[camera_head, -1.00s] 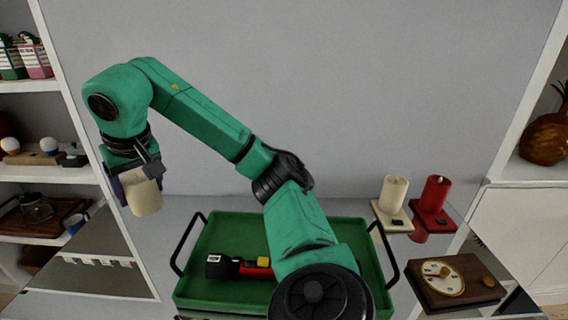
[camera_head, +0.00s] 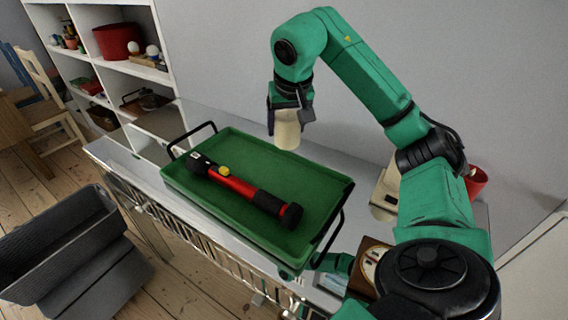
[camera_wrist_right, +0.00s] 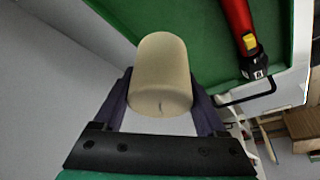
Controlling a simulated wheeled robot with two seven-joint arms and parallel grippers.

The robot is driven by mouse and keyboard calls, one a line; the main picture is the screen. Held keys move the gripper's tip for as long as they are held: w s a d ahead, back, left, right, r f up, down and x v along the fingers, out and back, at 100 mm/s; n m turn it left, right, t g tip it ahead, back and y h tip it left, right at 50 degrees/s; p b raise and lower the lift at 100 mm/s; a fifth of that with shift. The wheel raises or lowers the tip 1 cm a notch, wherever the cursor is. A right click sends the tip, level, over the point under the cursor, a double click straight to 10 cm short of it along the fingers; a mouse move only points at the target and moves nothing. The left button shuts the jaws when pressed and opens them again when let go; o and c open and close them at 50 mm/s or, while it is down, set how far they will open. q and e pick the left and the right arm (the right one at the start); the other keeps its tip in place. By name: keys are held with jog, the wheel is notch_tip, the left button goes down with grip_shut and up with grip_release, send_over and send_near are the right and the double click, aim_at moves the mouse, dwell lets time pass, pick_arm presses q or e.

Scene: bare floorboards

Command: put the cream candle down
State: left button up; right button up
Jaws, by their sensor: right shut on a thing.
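My right gripper (camera_head: 288,116) is shut on the cream candle (camera_head: 287,137), which hangs below it, roughly upright. In the head view the candle overlaps the far edge of the green tray (camera_head: 318,178); its exact height above the surface I cannot tell. In the right wrist view the candle (camera_wrist_right: 160,70) sits between the two fingers of my right gripper (camera_wrist_right: 161,92), its wick end towards me, with green tray (camera_wrist_right: 195,30) and pale surface behind it.
A red and black flashlight (camera_head: 237,186) lies in the tray. A wooden dial box (camera_head: 372,258), a cream object (camera_head: 385,190) and a red one (camera_head: 477,181) stand at right, partly hidden by my arm. A grey crate (camera_head: 60,250) is on the floor.

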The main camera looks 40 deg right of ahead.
aim_at(292, 147)
notch_tip(292, 147, down, 13)
jog(key=b, duration=0.3)
jog(key=shift+s+d, duration=0.1)
jog(key=shift+s, duration=0.05)
pick_arm(q)
jog(key=f, duration=0.2)
jog(key=s+f, duration=0.1)
jog(key=f, duration=0.1)
jog(key=shift+d+f, duration=0.1)
jog(key=shift+d, duration=0.05)
pick_arm(e)
jog(key=o, duration=1.5)
jog(key=shift+f, duration=0.1)
jog(key=p+v, duration=0.2)
jog(key=v, duration=0.9)
jog(key=shift+r, duration=0.3)
pick_arm(q)
notch_tip(292, 147, up, 3)
jog(key=shift+w+f, duration=0.1)
pick_arm(e)
jog(key=shift+s+r, duration=0.2)
jog(key=shift+r, duration=0.1)
